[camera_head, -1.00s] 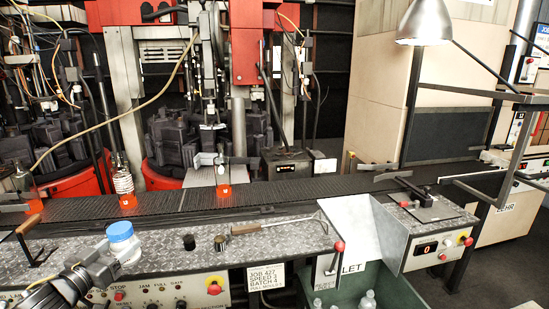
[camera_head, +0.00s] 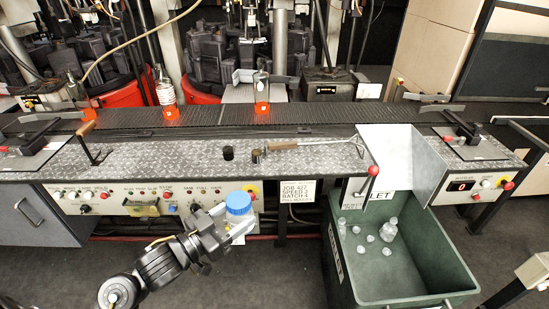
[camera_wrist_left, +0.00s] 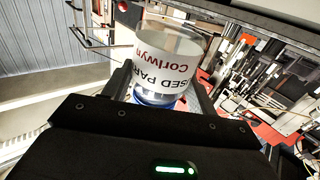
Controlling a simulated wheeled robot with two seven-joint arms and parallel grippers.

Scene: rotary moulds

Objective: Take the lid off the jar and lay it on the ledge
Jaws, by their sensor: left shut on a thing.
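My left gripper (camera_head: 236,228) is shut on a clear jar (camera_head: 238,222) with a blue lid (camera_head: 238,203). In the head view the jar is roughly upright, lid on top, in front of the control panel. In the left wrist view the jar (camera_wrist_left: 172,55) sits between the fingers with printed lettering on its side. Its blue lid (camera_wrist_left: 150,98) shows at the lower end there, partly hidden by the gripper. The ledge (camera_head: 190,160) is a grey tread-plate shelf above the panel. My right gripper is not in view.
On the ledge are a black knob-like cylinder (camera_head: 228,153), a brownish one (camera_head: 257,156), and a wood-handled hook (camera_head: 300,146). A red-knobbed lever (camera_head: 374,171) stands at its right end. A green bin (camera_head: 400,270) with several bottles is right. The ledge's middle-left is fairly clear.

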